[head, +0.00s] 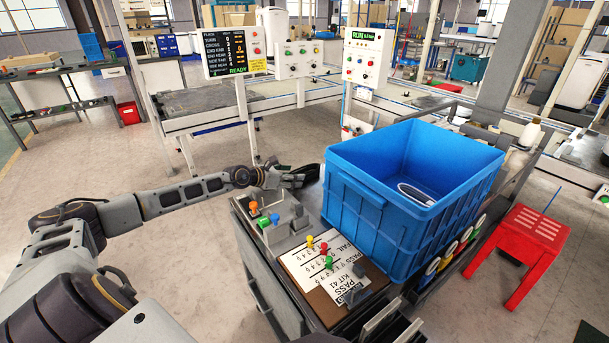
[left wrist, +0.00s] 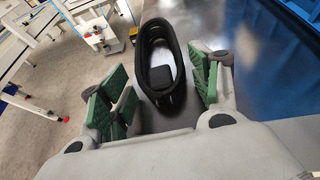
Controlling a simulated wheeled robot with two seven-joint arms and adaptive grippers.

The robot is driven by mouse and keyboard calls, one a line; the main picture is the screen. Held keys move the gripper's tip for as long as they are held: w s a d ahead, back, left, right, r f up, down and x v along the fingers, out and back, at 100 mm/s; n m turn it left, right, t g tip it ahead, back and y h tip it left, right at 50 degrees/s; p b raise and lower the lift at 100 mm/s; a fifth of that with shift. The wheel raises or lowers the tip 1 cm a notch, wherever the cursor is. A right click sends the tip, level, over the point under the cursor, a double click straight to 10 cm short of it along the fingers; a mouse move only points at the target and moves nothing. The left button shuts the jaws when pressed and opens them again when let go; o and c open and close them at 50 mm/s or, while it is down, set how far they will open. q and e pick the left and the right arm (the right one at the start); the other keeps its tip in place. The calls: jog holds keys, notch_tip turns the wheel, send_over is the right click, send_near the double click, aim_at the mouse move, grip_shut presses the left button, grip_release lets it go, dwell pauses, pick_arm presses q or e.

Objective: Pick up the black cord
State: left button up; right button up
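The black cord (left wrist: 163,62) is a coiled, elongated loop lying on a grey surface in the left wrist view. Its near end lies between the two green-padded fingers of my left gripper (left wrist: 165,90). The fingers are spread, with visible gaps on both sides of the cord. In the head view my left gripper (head: 293,180) is at the far left corner of the cart, beside the blue bin; the cord there is hard to tell from the dark fingers. My right gripper is not in view.
The blue bin (head: 355,215) stands close right of my left gripper and holds an oval object (head: 415,194). Coloured pegs and printed cards (head: 318,262) lie on the cart's near part. A red stool (head: 520,245) stands right. Open floor lies left.

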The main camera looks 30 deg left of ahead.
pick_arm(q)
jog(key=c, duration=0.6)
jog(key=shift+r, duration=0.1)
jog(key=shift+r+p, duration=0.35)
jog(key=shift+r, duration=0.35)
notch_tip(320, 180, up, 8)
jog(key=p, duration=0.2)
jog(key=shift+r+p, duration=0.25)
jog(key=shift+p, duration=0.1)
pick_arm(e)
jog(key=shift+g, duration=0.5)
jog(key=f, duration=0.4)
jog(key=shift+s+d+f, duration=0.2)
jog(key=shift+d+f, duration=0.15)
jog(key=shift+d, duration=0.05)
pick_arm(q)
jog(key=shift+a, duration=0.1)
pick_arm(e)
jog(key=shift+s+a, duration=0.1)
